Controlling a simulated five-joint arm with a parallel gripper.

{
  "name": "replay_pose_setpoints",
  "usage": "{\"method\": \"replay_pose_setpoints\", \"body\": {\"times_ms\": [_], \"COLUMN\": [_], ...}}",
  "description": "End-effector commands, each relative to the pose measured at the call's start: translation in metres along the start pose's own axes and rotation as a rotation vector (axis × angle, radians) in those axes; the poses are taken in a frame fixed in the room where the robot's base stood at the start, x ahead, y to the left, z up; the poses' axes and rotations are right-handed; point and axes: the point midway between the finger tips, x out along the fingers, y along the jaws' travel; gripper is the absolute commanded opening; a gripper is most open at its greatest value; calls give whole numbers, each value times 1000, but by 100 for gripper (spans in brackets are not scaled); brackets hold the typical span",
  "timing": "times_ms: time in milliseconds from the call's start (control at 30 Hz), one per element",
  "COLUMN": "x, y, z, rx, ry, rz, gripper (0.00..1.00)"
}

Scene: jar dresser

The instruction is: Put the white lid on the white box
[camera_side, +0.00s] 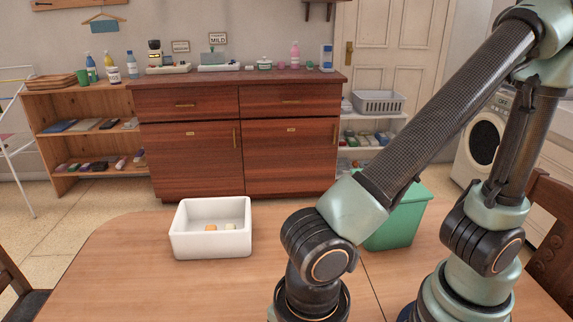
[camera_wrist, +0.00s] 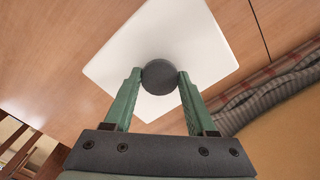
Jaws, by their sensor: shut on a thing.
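The white box (camera_side: 210,248) stands open on the table, left of my arm in the side view. Two small items, one orange and one pale, lie inside it. The white lid (camera_wrist: 205,40) is a square plate with a dark round knob (camera_wrist: 160,72), seen in the wrist view. My gripper (camera_wrist: 159,80) has its two green fingers shut on the knob, one on each side. In the side view my fingertips and the lid are out of sight below the bottom edge. I cannot tell how far the lid is above the table.
A green bin (camera_side: 412,218) stands on the table behind my arm, to the right of the box. Bare wood table (camera_side: 130,275) lies around the box. A striped cloth (camera_wrist: 262,88) shows at the right in the wrist view. A dresser (camera_side: 238,135) stands behind the table.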

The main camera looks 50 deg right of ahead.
Motion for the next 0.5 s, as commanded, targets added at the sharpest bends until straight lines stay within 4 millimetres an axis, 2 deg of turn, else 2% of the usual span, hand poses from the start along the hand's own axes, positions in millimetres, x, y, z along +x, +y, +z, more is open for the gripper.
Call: {"method": "replay_pose_setpoints", "body": {"times_ms": [33,200,333,500], "x": [-17,-62,-88,-108], "y": [1,0,0,0], "z": [-2,-1,-1,0], "rx": [0,0,0,1], "ry": [10,7,5,1], "rz": [5,4,3,1], "gripper": [0,0,0,0]}}
